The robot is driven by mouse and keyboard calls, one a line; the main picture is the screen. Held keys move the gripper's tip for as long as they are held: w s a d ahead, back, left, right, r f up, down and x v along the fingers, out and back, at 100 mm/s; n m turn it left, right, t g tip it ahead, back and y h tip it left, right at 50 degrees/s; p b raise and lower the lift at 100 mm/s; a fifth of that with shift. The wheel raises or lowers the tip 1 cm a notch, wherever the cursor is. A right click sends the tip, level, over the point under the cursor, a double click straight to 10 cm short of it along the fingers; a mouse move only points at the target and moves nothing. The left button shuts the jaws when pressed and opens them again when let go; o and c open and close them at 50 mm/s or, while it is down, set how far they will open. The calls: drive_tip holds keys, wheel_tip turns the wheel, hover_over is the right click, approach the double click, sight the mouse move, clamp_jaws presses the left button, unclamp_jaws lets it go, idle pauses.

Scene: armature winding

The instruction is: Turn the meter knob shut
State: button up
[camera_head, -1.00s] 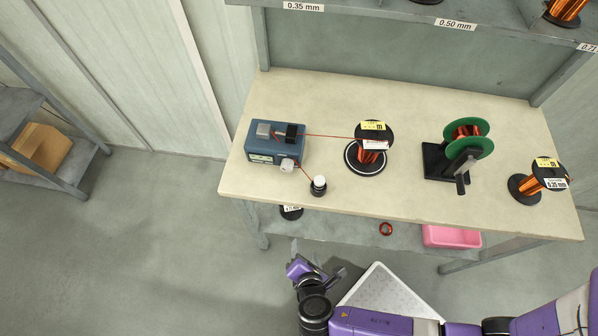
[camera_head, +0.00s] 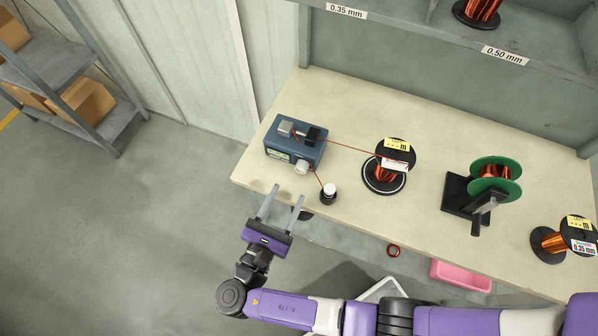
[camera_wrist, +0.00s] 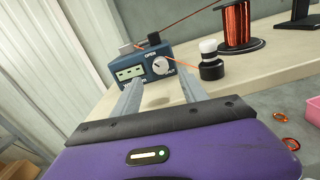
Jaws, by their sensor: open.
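The meter is a blue box (camera_head: 294,143) at the left end of the bench, with a small display on its front. Its white knob (camera_head: 302,167) sits on the front face, at the lower right. In the wrist view the knob (camera_wrist: 161,66) shows between my fingers' directions, with "OPEN" lettered above it and lettering to its lower right partly legible as "SHUT". My gripper (camera_head: 283,202) is open and empty, just off the bench's front edge, with its fingers pointing towards the meter. The fingertips are apart from the knob.
A small black post with a white top (camera_head: 329,194) stands right of the knob. A red wire runs from the meter to a copper spool (camera_head: 388,173). A green-flanged winder (camera_head: 495,178) stands farther right. The bench's front edge (camera_head: 400,244) lies close to my arm.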

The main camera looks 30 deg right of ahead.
sight(299, 172)
drive_tip(key=p+x, duration=0.1)
drive_tip(key=x, duration=0.6)
drive_tip(key=shift+f, duration=0.1)
drive_tip(key=shift+c, duration=0.2)
clamp_jaws()
